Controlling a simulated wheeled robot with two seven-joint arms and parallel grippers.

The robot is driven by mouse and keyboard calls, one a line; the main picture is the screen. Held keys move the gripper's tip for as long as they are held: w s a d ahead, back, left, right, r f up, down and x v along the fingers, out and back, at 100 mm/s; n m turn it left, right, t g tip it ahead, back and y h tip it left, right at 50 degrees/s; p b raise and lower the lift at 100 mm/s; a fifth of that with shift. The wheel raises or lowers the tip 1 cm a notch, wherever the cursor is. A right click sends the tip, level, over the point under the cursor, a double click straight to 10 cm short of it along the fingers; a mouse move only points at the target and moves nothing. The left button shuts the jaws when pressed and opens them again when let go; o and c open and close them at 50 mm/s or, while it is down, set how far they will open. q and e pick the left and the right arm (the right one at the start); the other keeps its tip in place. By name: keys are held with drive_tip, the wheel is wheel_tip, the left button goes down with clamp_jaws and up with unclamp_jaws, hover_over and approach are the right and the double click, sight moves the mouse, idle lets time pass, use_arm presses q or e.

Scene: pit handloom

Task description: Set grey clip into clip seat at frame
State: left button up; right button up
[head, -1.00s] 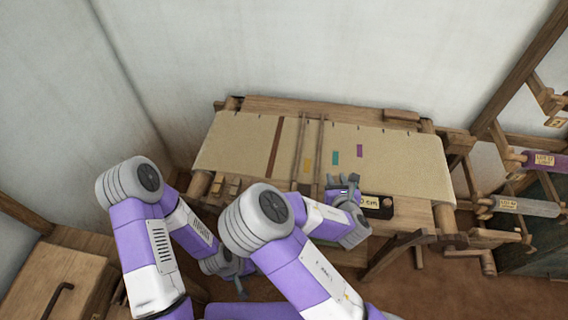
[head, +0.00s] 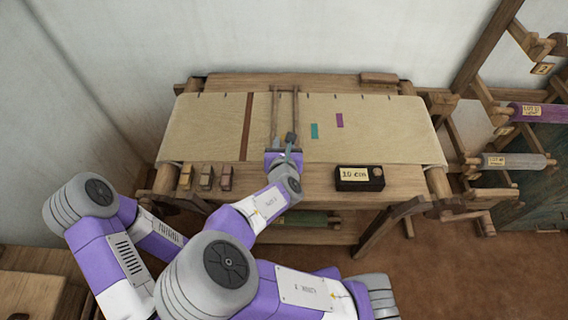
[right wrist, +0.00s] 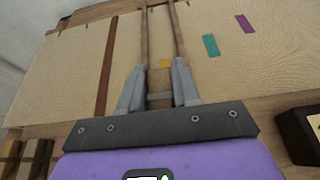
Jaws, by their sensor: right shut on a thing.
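My right gripper (head: 285,150) is at the front edge of the loom cloth, at the near end of two slim wooden bars (head: 275,110). It is shut on the grey clip (head: 291,137), a small dark grey block at its fingertips. I cannot make out the clip seat; whether the clip touches the frame is unclear. My left gripper is not in view.
The pale cloth (head: 380,130) has teal and purple patches. Several small wooden blocks (head: 206,177) stand on the front ledge to the left, and a black box labelled 10 cm (head: 360,178) to the right. Spools (head: 513,161) hang at the far right.

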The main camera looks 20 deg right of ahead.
wheel_tip(320, 180, down, 6)
drive_tip(key=b, duration=0.2)
drive_tip(key=shift+b, duration=0.35)
drive_tip(key=shift+f, duration=0.1)
drive_tip(key=o, duration=0.7)
drive_tip(key=shift+o, duration=0.2)
